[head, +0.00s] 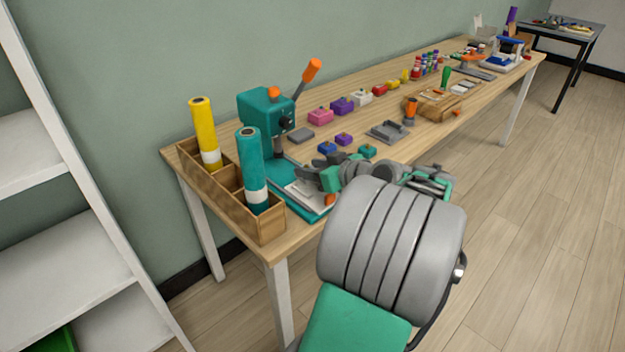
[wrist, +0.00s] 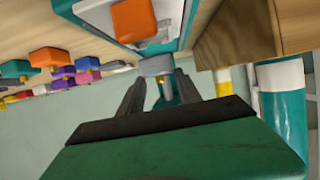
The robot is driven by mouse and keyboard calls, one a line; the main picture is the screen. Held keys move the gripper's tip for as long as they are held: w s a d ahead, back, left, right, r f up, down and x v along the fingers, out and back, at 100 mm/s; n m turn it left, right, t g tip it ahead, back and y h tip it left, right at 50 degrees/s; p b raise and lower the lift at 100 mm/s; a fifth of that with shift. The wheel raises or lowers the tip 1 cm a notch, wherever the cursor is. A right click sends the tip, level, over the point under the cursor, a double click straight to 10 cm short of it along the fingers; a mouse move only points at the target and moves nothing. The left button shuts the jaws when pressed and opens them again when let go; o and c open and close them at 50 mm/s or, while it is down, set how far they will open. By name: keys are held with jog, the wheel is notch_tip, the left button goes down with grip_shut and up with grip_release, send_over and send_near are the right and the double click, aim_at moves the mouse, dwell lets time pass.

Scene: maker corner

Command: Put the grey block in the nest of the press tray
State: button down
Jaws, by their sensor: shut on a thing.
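The grey block (wrist: 156,66) is at my fingertips in the wrist view, with a small yellow stub below it in the picture, between the fingers. My gripper (wrist: 161,84) is shut on it. In the head view my gripper (head: 312,174) is at the front of the teal press (head: 265,112), over the pulled-out press tray (head: 305,196). The pale tray has an orange knob (head: 330,200), which also shows large in the wrist view (wrist: 133,20). The block appears close to the tray; I cannot tell whether they touch. The nest is mostly hidden.
A wooden box (head: 262,226) with yellow and teal rolls stands left of the press. Small coloured knobbed blocks, including a blue one (head: 327,148) and a teal one (head: 367,151), lie to the right. A grey dish (head: 388,132) lies beyond them. The press lever (head: 305,80) points up.

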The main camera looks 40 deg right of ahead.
notch_tip(320, 180, down, 3)
jog(key=shift+f, duration=0.15)
jog(key=c, duration=1.2)
grip_release()
jog(key=shift+f, duration=0.1)
jog(key=o, duration=0.4)
jog(key=shift+r, duration=0.2)
jog(key=v, duration=1.2)
jog(key=shift+p, duration=0.4)
jog(key=shift+s+d, duration=0.1)
